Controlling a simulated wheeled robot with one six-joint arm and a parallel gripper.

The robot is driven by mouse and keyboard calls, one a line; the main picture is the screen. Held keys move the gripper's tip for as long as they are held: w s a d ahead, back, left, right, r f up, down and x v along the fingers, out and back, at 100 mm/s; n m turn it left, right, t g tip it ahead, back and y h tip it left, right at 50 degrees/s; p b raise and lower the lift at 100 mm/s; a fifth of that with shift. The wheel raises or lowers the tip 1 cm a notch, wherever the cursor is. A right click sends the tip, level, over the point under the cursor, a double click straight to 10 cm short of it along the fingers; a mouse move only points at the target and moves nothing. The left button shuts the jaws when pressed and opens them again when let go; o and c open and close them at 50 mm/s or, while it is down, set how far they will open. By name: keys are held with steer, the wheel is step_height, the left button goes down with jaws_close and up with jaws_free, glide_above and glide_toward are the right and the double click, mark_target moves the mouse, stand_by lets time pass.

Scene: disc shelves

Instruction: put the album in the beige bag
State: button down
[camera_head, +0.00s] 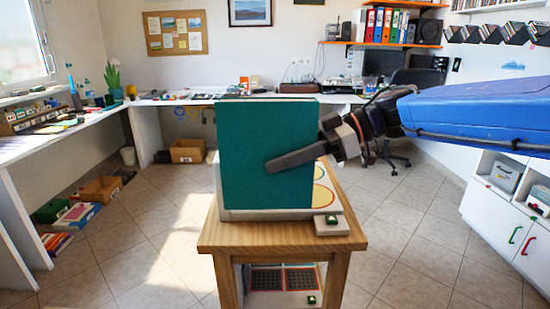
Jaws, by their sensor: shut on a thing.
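The album (255,140) is a large teal, upright, flat square in the middle of the view, over a small wooden table (270,238). My gripper (278,162) reaches in from the right and is shut on the album's right side. One dark finger lies across its front face; the other finger is hidden behind it. A beige thing (265,215) shows under and behind the album on the table, with yellow round shapes at its right. I cannot tell whether it is the beige bag, nor whether the album touches it.
A small box with a green button (332,224) sits at the table's right front. A lower shelf holds a dark gridded thing (285,279). Desks (165,101) run along the back and left. White cabinets (507,215) stand at right. Tiled floor is open on both sides.

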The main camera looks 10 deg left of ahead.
mark_target(282, 194)
steer(key=shift+f, duration=4.15)
steer(key=shift+f, duration=0.1)
steer(key=c, duration=1.3)
jaws_free()
steer(key=shift+f, duration=0.1)
